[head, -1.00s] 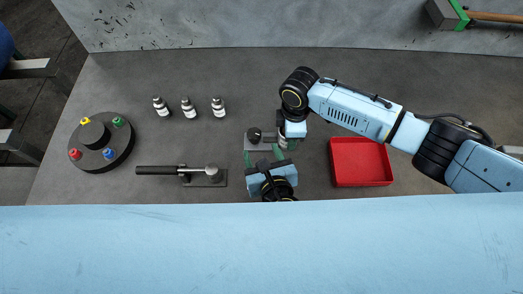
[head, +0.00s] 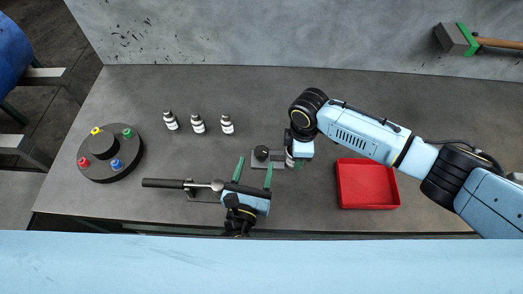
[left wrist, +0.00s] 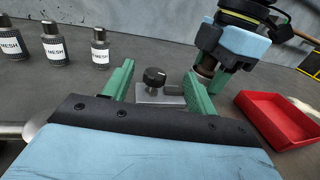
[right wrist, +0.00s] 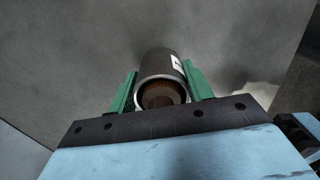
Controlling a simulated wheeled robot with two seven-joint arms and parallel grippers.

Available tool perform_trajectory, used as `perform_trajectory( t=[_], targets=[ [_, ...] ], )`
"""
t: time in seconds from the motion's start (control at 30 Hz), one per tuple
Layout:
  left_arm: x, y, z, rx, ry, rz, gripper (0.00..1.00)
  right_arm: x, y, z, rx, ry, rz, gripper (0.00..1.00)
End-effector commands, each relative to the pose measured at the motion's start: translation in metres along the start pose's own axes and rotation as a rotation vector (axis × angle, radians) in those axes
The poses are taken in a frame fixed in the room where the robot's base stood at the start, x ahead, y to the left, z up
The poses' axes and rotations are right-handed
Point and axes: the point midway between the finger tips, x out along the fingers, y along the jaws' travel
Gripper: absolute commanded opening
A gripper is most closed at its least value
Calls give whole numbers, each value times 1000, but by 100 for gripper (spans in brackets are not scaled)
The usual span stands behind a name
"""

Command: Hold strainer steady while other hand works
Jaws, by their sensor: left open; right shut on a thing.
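My right gripper (right wrist: 161,72) is shut on a dark cylinder (right wrist: 160,64) with a white label and an open, brown-lined end; it may be the strainer. In the head view this cylinder (head: 289,158) is mostly hidden, beside a grey block (head: 277,164) with a black knob (head: 261,152). Whether cylinder and block touch is unclear. My left gripper (head: 255,165) is open and empty, on the near-left side of the block. In the left wrist view the block (left wrist: 150,96) shows between its green fingers, apart from them.
Several things stand on the grey table: three MESH-labelled bottles (head: 198,124), a round black fixture (head: 126,163) with coloured knobs, and a black-handled lever tool (head: 162,183) close left of my left gripper. A red tray (head: 368,186) lies to the right. The table's back strip is clear.

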Motion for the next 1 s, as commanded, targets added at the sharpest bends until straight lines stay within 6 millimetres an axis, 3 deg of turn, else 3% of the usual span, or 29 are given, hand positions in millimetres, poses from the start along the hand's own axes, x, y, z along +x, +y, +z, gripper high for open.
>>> perform_trajectory(
  t=[0.27,0.4,0.6,1.0],
  targets=[
    [1,0,-39,3,0,0,57,0,0,0,0,0,1,14],
    [33,0,-36,-1,-5,2,57,0,0,0,0,1,1,14],
    [62,0,-37,1,-2,2,57,0,0,0,0,0,1,14],
    [75,0,-38,-1,0,1,57,0,0,0,0,0,1,14]
  ],
)
